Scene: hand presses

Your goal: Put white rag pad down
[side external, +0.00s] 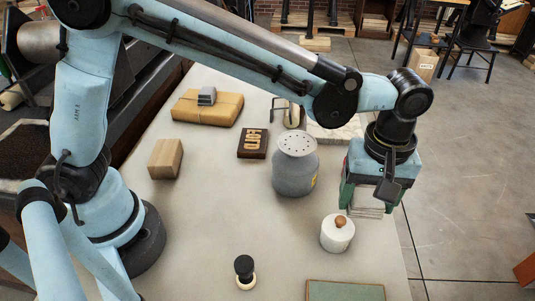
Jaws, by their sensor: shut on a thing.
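My gripper (369,197) is at the right side of the table, pointing down, with green fingers. It is shut on the white rag pad (368,208), a pale folded stack that shows below the fingers. The upper part of the pad is hidden by the gripper. I cannot tell whether the pad's underside touches the table or hangs just above it. A white jar with a brown knob (336,236) stands just left of and in front of the pad.
A grey shaker can (294,165) stands left of the gripper. A dark letter block (253,144), a wooden block (165,159), a wrapped parcel (207,108), a black-knobbed tool (244,271) and a green board (345,290) are spread about. The table's right edge is close to the gripper. The table's centre-left is clear.

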